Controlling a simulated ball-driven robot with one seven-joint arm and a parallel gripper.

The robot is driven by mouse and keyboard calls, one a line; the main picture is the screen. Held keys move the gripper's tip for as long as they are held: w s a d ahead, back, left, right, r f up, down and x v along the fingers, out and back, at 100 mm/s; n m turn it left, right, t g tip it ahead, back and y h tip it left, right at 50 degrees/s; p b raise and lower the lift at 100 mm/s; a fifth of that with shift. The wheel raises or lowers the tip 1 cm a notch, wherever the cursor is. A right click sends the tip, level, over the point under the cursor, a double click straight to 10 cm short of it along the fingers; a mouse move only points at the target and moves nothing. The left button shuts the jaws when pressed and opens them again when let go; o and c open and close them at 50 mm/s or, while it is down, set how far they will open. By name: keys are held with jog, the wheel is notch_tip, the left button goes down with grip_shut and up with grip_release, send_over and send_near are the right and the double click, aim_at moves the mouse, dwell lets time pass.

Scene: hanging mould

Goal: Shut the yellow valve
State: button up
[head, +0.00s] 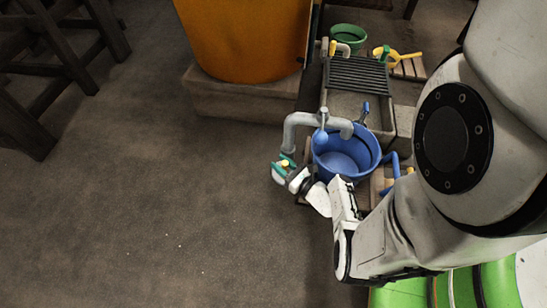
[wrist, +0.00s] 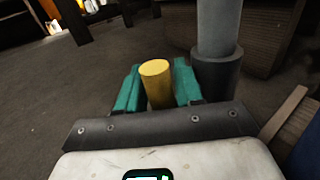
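The yellow valve (wrist: 156,85) is a short upright cylinder beside the grey pipe in the wrist view. In the head view its small yellow top (head: 285,163) shows near the lower end of the grey pipe (head: 297,122). My gripper (wrist: 158,86) has its teal fingers on both sides of the valve, with no clear gap on either side; it looks shut on it. In the head view my gripper (head: 285,166) reaches in from the right, left of the blue bucket. The valve's lower part is hidden by my gripper.
A blue bucket (head: 366,145) stands just right of the pipe. Behind it are a dark ribbed rack (head: 357,75), a green bowl (head: 348,31) and another yellow handle (head: 405,55). A large orange vat (head: 245,40) stands on a stone block.

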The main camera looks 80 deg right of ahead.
jog(key=shift+w+d, duration=0.1)
jog(key=shift+w, duration=0.05)
grip_shut()
jog(key=shift+r, duration=0.1)
